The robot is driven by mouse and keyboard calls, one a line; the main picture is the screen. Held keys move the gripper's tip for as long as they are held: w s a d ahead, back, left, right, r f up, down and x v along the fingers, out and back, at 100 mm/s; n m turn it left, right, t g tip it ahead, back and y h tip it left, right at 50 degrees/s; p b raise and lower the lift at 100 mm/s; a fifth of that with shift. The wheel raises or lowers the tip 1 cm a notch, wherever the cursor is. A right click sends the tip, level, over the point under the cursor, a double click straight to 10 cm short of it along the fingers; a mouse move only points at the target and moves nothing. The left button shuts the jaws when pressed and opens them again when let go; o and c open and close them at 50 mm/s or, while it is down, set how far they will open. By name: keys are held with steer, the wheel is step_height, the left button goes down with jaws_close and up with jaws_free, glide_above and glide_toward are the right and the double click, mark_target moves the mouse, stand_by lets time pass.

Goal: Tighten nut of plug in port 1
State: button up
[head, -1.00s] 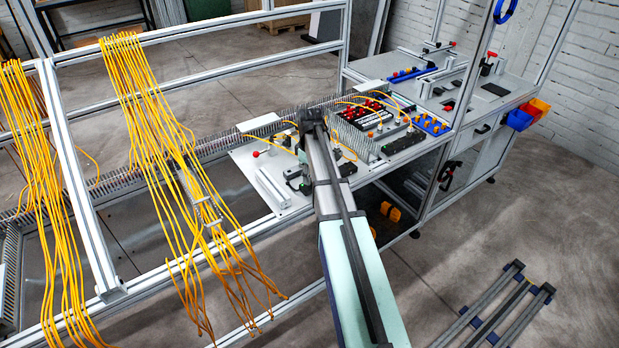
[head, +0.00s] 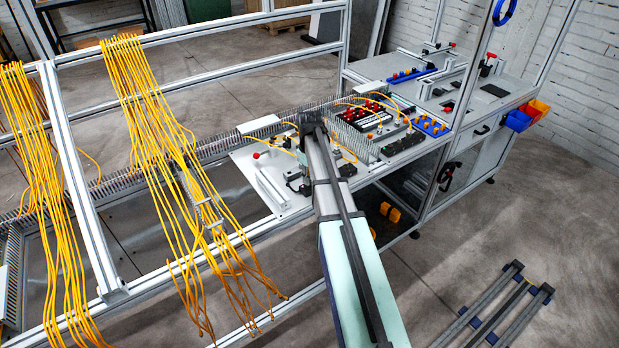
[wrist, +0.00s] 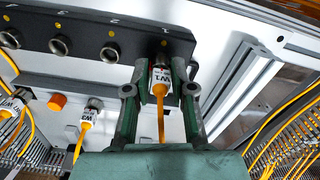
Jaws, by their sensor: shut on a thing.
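In the wrist view, my gripper (wrist: 160,95) has its two dark green fingers closed around the white-labelled W1 plug (wrist: 161,76), one on each side. The plug's yellow cable (wrist: 161,118) hangs down between the fingers. The plug is lined up with the rightmost port of the black port block (wrist: 100,35). The fingers and label hide the nut and most of that port, so I cannot tell how tightly the nut sits. In the head view my arm hides the gripper and plug.
Empty metal ports (wrist: 109,52) continue along the block to the left. More labelled plugs, including W2 (wrist: 91,112), and an orange cap (wrist: 57,101) lie at lower left. An aluminium profile (wrist: 243,85) runs close on the right. Bundles of yellow cables (head: 150,120) hang at left in the head view.

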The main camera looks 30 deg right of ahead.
steer(key=m, duration=0.5)
steer(key=shift+p, duration=0.4)
steer(key=m, duration=0.4)
steer(key=shift+f, duration=0.15)
steer(key=o, duration=0.9)
steer(key=shift+c, duration=0.2)
steer(key=shift+r+p, duration=2.25)
steer(key=shift+r, duration=1.35)
steer(key=shift+a, duration=0.1)
steer(key=shift+c, duration=0.2)
